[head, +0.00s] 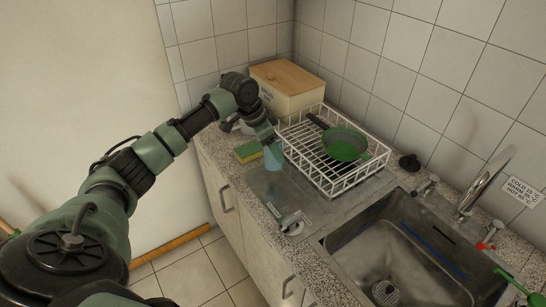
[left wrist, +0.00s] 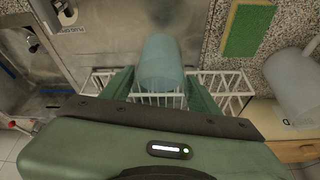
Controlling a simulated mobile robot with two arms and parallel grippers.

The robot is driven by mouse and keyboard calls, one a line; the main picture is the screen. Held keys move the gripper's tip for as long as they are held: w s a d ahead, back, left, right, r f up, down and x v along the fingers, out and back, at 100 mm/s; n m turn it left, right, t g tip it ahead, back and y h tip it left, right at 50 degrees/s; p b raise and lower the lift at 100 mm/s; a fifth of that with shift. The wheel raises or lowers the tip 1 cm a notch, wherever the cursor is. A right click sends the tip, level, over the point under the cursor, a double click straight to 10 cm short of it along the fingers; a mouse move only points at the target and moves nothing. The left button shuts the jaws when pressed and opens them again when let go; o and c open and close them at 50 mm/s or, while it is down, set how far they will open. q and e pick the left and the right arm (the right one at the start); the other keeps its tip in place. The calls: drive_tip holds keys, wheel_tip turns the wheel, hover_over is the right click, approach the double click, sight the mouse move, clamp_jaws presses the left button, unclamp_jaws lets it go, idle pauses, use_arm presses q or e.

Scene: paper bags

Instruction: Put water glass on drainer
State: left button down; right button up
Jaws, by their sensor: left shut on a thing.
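The water glass (head: 273,158) is pale blue and see-through. My left gripper (head: 268,140) is shut on it, over the metal counter just left of the drainer. In the left wrist view, the glass (left wrist: 162,60) sits between the two green fingers of the gripper (left wrist: 162,88). I cannot tell whether the glass touches the counter. The drainer (head: 325,188) is a white wire rack; it also shows behind the gripper in the left wrist view (left wrist: 232,82). My right gripper is not in view.
A green pan (head: 345,145) lies in the drainer's back part; the front part looks clear. A yellow-green sponge (head: 248,151) lies left of the glass. A wooden-lidded box (head: 287,88) stands behind. The sink (head: 390,262) and tap (head: 478,188) are on the right.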

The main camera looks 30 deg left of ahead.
sight(273, 160)
use_arm(q)
wheel_tip(273, 160, down, 5)
drive_tip(key=shift+r+p, duration=0.1)
drive_tip(key=shift+p, duration=0.45)
drive_tip(key=shift+f, duration=0.25)
drive_tip(key=shift+f, duration=0.15)
drive_tip(key=shift+c, duration=2)
unclamp_jaws()
drive_tip(key=b+v, duration=0.2)
drive_tip(key=v, duration=1)
